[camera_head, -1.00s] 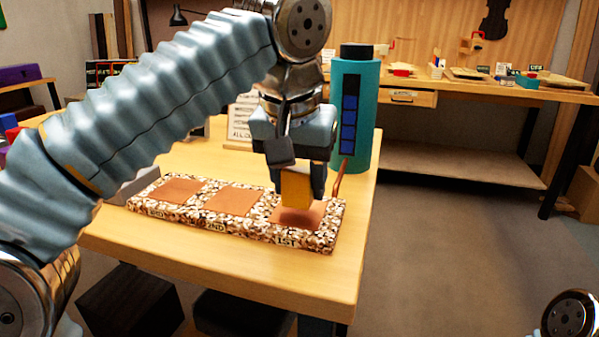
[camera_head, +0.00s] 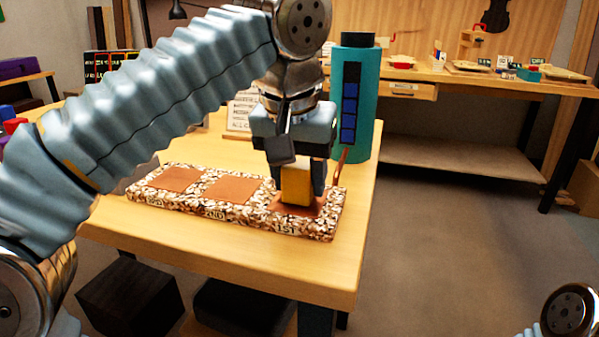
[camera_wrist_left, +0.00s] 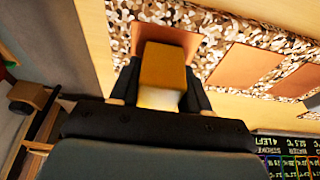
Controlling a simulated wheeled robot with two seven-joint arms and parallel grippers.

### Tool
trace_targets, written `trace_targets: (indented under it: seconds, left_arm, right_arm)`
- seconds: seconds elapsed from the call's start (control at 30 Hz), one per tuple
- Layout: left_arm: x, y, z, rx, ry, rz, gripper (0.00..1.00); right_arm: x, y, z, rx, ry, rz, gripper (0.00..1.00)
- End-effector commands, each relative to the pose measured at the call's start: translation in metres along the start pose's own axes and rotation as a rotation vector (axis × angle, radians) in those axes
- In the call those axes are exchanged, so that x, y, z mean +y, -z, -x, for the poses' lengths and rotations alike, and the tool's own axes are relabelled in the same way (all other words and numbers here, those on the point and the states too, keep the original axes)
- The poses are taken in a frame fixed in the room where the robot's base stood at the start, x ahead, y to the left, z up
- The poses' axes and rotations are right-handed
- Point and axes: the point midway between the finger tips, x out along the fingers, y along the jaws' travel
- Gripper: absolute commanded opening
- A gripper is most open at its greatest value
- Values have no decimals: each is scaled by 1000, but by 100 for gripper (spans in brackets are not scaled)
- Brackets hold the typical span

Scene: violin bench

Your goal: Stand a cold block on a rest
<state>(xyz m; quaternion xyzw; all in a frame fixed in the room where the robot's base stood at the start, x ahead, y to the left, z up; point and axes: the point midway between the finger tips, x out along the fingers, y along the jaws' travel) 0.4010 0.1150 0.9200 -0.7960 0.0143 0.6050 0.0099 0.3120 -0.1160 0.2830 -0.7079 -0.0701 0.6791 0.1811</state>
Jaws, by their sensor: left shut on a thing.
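My left gripper (camera_head: 303,184) points down over the speckled rest (camera_head: 215,208) and is shut on a yellow-orange block (camera_head: 295,186). The block is upright, at the copper-coloured pad (camera_head: 312,207) marked 1ST, at the right end of the rest. Its lower end appears at the pad; I cannot tell for sure whether it touches. In the left wrist view the block (camera_wrist_left: 163,68) sits between the fingers, with the pad (camera_wrist_left: 185,38) behind it. Two other copper pads, the middle one (camera_head: 232,189) and the left one (camera_head: 178,179), are bare. My right gripper is not in view.
A tall teal cylinder (camera_head: 362,130) with a black cap and blue squares stands close behind the gripper on the wooden table (camera_head: 240,261). A small sign (camera_head: 240,112) stands behind the rest. A workbench (camera_head: 480,84) runs along the back wall.

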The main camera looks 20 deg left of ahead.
Motion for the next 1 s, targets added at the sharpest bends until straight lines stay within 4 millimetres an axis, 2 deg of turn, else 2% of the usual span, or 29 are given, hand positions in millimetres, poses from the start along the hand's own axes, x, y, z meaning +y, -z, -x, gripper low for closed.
trace_targets:
  seconds: [0.07,0.1,0.27,0.57,0.67,0.77,1.0]
  left_arm:
    - [0,-1,-2,0,0,0,17]
    - [0,0,-2,0,0,0,51]
    - [0,0,-1,0,0,0,76]
    - [0,0,-1,0,0,0,76]
    - [0,0,7,1,0,-1,76]
    - [1,1,27,2,-1,-1,76]
    - [1,2,91,2,-2,-2,76]
  right_arm:
    - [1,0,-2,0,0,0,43]
    - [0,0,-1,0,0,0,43]
    - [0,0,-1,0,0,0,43]
    - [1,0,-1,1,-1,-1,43]
    - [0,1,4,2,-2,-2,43]
    - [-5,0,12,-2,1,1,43]
    - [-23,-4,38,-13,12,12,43]
